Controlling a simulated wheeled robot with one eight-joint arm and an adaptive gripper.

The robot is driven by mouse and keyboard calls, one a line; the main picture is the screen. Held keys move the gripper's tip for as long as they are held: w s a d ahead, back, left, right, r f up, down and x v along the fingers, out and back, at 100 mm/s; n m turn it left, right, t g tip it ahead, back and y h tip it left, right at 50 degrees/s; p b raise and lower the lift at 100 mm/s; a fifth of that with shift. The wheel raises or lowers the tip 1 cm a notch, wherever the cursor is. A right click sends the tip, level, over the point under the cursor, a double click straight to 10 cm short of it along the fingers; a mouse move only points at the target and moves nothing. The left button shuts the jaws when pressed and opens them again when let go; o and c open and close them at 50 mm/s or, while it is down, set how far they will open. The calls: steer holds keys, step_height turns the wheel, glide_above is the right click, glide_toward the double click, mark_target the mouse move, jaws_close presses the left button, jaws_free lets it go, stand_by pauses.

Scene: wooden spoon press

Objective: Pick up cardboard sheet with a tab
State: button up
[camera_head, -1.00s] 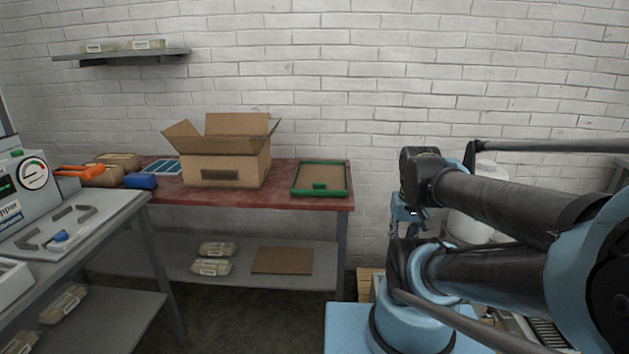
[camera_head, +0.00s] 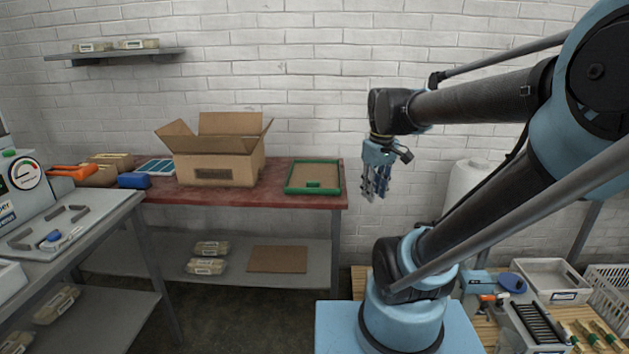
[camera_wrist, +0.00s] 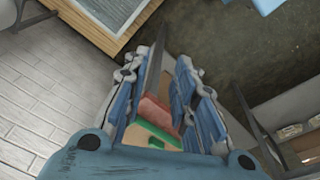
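A flat brown sheet with a green frame and a small green tab at its front edge (camera_head: 312,163) lies on the right end of the red-topped table. A plain brown cardboard sheet (camera_head: 277,259) lies on the lower shelf; no tab shows on it. My gripper (camera_head: 373,195) hangs fingers down in the air, right of the table and apart from both sheets. In the wrist view my gripper (camera_wrist: 165,105) has its fingers apart with nothing held. Part of the green frame (camera_wrist: 155,136) shows between the fingers, beyond them.
An open cardboard box (camera_head: 218,168) stands left of the green-framed sheet on the red table (camera_head: 235,198). Packed bags (camera_head: 207,257) lie on the lower shelf. A brick wall is behind. A wooden surface with bins (camera_head: 553,281) is at the lower right.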

steer(key=w+a+r+n, duration=0.6)
steer(key=w+a+r, duration=0.1)
steer(key=w, duration=0.4)
steer(key=n+g, duration=0.2)
steer(key=n, duration=0.4)
glide_above(313, 181)
step_height(313, 181, down, 10)
steer(key=shift+r, duration=0.1)
steer(key=shift+w+f, duration=0.15)
steer(key=shift+f, duration=2.45)
jaws_close()
